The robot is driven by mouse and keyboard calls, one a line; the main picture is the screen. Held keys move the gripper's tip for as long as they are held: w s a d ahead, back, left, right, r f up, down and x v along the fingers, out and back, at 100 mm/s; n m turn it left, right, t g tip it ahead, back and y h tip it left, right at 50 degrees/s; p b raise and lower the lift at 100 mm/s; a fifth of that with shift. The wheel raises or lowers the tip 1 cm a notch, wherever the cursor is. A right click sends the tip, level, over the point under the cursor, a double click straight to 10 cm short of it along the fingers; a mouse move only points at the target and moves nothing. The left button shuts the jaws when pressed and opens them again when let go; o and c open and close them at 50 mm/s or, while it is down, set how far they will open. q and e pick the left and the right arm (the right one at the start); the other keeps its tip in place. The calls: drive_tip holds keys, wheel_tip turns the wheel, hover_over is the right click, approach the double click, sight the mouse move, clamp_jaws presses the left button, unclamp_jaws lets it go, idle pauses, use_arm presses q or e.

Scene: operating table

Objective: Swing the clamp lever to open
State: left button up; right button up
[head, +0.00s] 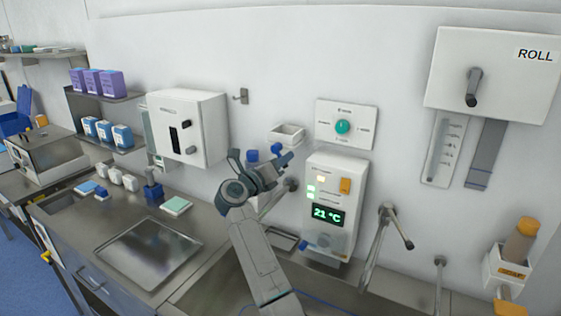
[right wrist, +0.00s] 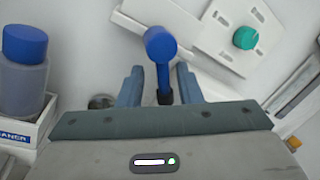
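The clamp lever shows in the right wrist view as a blue-knobbed rod (right wrist: 161,45) with a dark lower end. It stands between the two blue-grey fingers of my right gripper (right wrist: 160,80), with a visible gap to each finger, so the gripper is open around it. In the head view the right gripper (head: 279,165) is near the wall, left of the temperature unit. A blue knob (head: 276,150) beside its fingers appears to be the lever's. The lever's base and clamp are hidden by the gripper. My left gripper is out of view.
A blue-capped bottle (right wrist: 25,60) stands in a holder left of the gripper. A wall plate with a teal knob (head: 342,127) is to the right. The white unit reading 21 °C (head: 348,181) is close by. A white wall box (head: 208,118) hangs further left.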

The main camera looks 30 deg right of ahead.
drive_tip(key=shift+r, duration=0.25)
idle(0.3)
